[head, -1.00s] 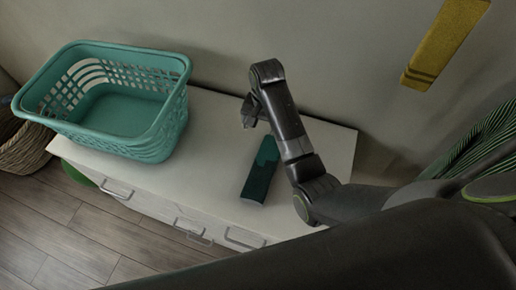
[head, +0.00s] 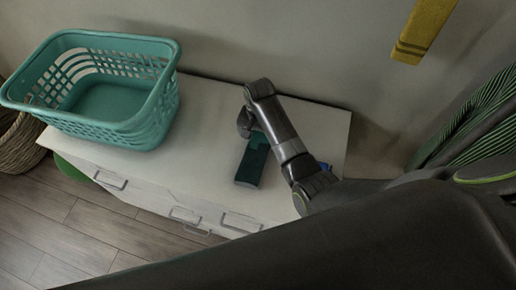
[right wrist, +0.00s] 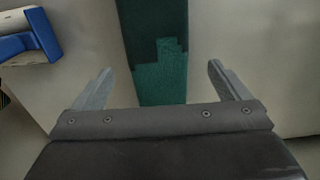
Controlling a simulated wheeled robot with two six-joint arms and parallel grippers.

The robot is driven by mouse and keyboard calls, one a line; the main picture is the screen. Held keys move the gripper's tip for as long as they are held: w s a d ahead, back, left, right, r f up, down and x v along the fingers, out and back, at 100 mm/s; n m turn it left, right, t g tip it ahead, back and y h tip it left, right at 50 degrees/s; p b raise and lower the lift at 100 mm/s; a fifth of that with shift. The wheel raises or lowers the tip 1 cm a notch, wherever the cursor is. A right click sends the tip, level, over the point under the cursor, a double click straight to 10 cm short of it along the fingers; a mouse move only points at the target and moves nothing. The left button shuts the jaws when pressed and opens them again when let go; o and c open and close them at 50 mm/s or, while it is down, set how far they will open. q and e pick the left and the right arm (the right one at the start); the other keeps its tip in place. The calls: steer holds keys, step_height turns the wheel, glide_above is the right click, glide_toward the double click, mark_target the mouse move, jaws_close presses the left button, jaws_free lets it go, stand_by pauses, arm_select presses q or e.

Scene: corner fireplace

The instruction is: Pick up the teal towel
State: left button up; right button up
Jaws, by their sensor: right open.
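The teal towel (head: 251,166), dark with a lighter teal stepped patch, lies flat as a narrow strip on the white dresser top (head: 205,110). Its far end is partly hidden by my right gripper (head: 245,125) in the head view. In the right wrist view, the towel (right wrist: 155,35) runs between the two spread fingers of my right gripper (right wrist: 160,76). The gripper is open and empty, with a gap on either side of the towel. I cannot tell its exact height above the towel. My left gripper is not in view.
A teal laundry basket (head: 145,127) stands on the dresser's left part. A blue and white object (right wrist: 42,35) is left in the wrist view. A yellow item (head: 422,32) hangs on the wall. A wicker basket (head: 20,148) stands on the floor. Dresser top is clear between basket and towel.

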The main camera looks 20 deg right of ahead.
mark_target(259, 143)
steer(key=shift+s+f+p, duration=0.1)
steer(key=shift+f+p, duration=0.3)
steer(key=shift+f, duration=2.1)
steer(key=c, duration=1.2)
steer(key=shift+o, duration=0.2)
steer(key=shift+r, duration=0.15)
